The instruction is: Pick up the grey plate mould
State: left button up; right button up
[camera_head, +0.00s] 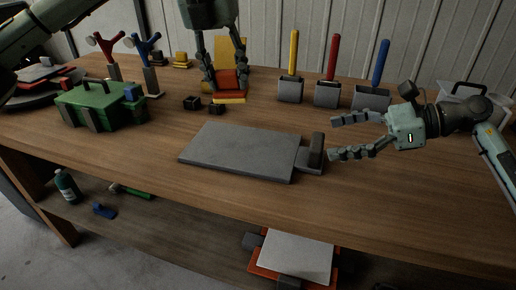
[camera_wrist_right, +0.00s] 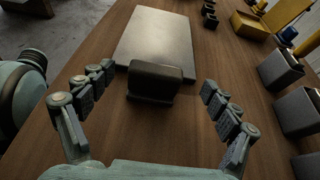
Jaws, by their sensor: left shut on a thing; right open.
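The grey plate mould (camera_head: 235,150) lies flat on the wooden bench, with a dark block-shaped handle (camera_head: 316,152) at its right end. In the right wrist view the plate (camera_wrist_right: 155,38) stretches away behind the dark handle (camera_wrist_right: 154,80). My right gripper (camera_head: 332,137) is open and empty, with its fingertips close to the handle. In the wrist view its fingers (camera_wrist_right: 157,80) stand to either side of the handle, apart from it. My left gripper (camera_head: 227,88) is at the back of the bench, shut on a red-orange block (camera_head: 229,78) by a yellow holder.
A green toolbox (camera_head: 100,105) and red and blue forked stands are at the left. Grey blocks with yellow, red and blue handles (camera_head: 332,60) stand behind the plate. Small black blocks (camera_head: 192,103) lie near my left gripper. The bench's front strip (camera_head: 330,205) is clear.

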aim_at(314, 139)
jog(key=x, duration=0.5)
jog(key=shift+s+a, duration=0.1)
jog(key=shift+c, duration=0.4)
jog(key=shift+r, duration=0.1)
jog(key=c, duration=1.6)
jog(key=shift+r, duration=0.1)
